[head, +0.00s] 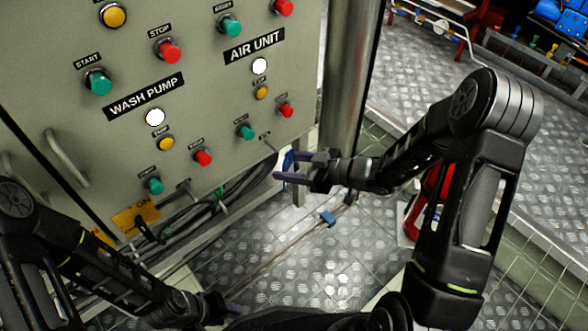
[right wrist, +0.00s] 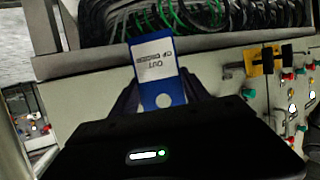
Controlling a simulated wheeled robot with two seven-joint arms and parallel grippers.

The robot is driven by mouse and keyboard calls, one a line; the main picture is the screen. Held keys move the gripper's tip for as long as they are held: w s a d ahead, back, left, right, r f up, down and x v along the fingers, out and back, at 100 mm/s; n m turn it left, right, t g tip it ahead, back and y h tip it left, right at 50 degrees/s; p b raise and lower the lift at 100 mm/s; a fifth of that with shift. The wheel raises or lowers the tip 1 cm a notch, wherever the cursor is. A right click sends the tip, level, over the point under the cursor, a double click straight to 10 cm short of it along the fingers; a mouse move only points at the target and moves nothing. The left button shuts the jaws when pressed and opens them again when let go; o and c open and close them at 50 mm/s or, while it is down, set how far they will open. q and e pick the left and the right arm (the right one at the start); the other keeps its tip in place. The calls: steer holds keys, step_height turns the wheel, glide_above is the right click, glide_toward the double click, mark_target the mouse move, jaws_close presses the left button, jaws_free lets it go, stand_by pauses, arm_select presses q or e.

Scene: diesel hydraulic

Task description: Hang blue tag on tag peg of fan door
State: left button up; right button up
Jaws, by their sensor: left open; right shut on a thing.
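My right gripper (head: 292,168) is shut on the blue tag (head: 287,161), just off the lower right edge of the grey control panel. In the right wrist view the blue tag (right wrist: 159,72) stands between the two fingers, with a white label reading upside down and a round hole near the gripper. My left gripper (head: 228,306) is low at the bottom of the head view, open, with no object seen in it. I cannot make out which part is the fan door or its tag peg.
The grey control panel (head: 213,85) carries coloured buttons and signs for wash pump and air unit. A metal post (head: 347,75) stands right of it. Dark and green hoses (head: 225,197) run beneath. A red object (head: 432,195) stands behind my right arm. The tread-plate floor (head: 285,265) is mostly open.

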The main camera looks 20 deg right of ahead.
steer(key=shift+w+a+r, duration=0.1)
steer(key=shift+w+a, duration=0.25)
steer(key=shift+w, duration=0.55)
steer(key=shift+w+a+f, duration=0.1)
steer(key=shift+w+a, duration=0.3)
steer(key=shift+w, duration=0.55)
steer(key=shift+w+a+r, duration=0.1)
steer(key=shift+w+a, duration=0.25)
steer(key=shift+w, duration=0.55)
steer(key=shift+f+b, duration=0.35)
steer(key=shift+f, duration=0.15)
steer(key=shift+s+f, duration=0.1)
steer(key=shift+a, duration=0.1)
steer(key=o, duration=1)
